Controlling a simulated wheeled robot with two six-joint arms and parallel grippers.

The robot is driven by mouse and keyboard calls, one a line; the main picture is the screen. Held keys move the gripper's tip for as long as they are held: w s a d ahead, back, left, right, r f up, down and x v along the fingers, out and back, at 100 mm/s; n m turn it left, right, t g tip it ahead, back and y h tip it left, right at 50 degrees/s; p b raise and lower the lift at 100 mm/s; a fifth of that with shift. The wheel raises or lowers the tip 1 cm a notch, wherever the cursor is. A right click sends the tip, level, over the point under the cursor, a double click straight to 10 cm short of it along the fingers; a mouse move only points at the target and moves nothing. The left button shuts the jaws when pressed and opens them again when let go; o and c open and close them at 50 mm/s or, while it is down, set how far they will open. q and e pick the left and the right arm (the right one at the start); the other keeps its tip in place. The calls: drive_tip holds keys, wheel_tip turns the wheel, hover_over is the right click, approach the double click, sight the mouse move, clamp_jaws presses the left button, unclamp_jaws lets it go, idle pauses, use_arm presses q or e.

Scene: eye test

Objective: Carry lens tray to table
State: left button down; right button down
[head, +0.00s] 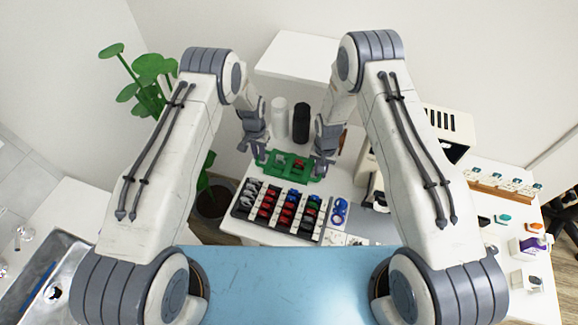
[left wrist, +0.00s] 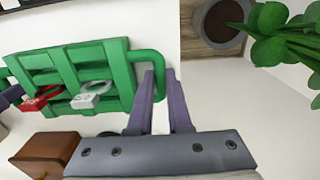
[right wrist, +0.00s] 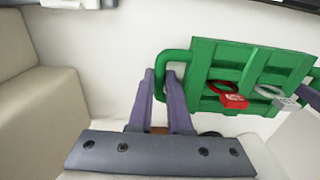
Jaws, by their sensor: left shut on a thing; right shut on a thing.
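The green lens tray (head: 284,171) has a loop handle at each end and is held between my two grippers at the back of the white table (head: 258,234). My left gripper (head: 259,154) is shut on its left handle, seen also in the left wrist view (left wrist: 150,57). My right gripper (head: 321,163) is shut on its right handle, seen also in the right wrist view (right wrist: 173,58). A red ring-shaped piece (right wrist: 233,99) and a grey one (left wrist: 92,97) lie in the tray. The tray looks about level; its height above the table is hard to tell.
A white bottle (head: 279,118) and a black bottle (head: 301,123) stand behind the tray. A plant (head: 152,68) stands left; a beige device (head: 440,122) stands right.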

use_arm(q)
drive_tip(key=shift+r, duration=0.1)
use_arm(e)
drive_tip(key=shift+r, duration=0.1)
idle(0.7)
